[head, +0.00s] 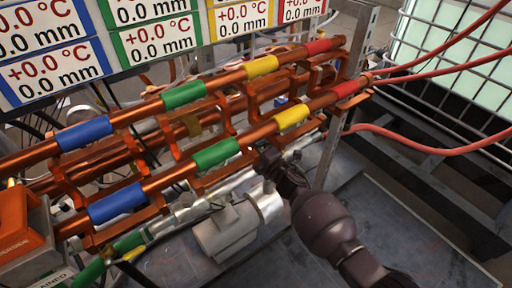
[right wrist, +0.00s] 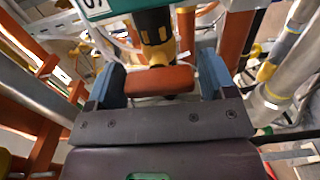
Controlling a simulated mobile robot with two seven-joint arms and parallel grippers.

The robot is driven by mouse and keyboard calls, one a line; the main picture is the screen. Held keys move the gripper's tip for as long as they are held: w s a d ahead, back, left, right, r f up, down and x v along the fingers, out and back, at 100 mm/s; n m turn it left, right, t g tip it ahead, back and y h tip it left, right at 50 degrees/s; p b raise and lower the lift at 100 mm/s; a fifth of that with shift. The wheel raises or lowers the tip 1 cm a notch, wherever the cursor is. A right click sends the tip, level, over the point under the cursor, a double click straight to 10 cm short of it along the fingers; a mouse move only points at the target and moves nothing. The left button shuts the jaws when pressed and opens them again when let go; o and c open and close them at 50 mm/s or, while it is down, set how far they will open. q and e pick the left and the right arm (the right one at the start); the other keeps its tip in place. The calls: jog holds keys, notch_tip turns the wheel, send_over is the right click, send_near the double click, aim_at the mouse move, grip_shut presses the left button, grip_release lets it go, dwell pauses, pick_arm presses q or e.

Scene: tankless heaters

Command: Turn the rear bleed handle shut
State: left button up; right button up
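In the right wrist view an orange-red bleed handle (right wrist: 160,81) lies crosswise below a yellow and black valve body (right wrist: 153,35). I cannot tell whether it is the rear one. My right gripper (right wrist: 162,72) is open, with its blue-grey fingers spread on either side of the handle. The handle nearly fills the gap, and I cannot tell whether the fingers touch it. In the head view my right gripper (head: 266,157) reaches in among the copper pipes from the lower right. The handle is hidden there. My left gripper is not in view.
Copper pipes with blue, green (head: 216,153), yellow and red bands run diagonally across the rack. Red hoses (head: 430,149) leave to the right. A caged tank (head: 450,45) stands behind. Pipes crowd both sides of the gripper.

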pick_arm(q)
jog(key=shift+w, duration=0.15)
pick_arm(e)
jog(key=shift+s+d+r, duration=0.1)
jog(key=shift+s+d, duration=0.3)
pick_arm(q)
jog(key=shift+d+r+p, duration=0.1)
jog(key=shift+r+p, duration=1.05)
jog(key=shift+p, duration=0.05)
pick_arm(e)
jog(key=v, duration=0.9)
jog(key=shift+s+d, duration=0.15)
jog(key=shift+s, duration=0.2)
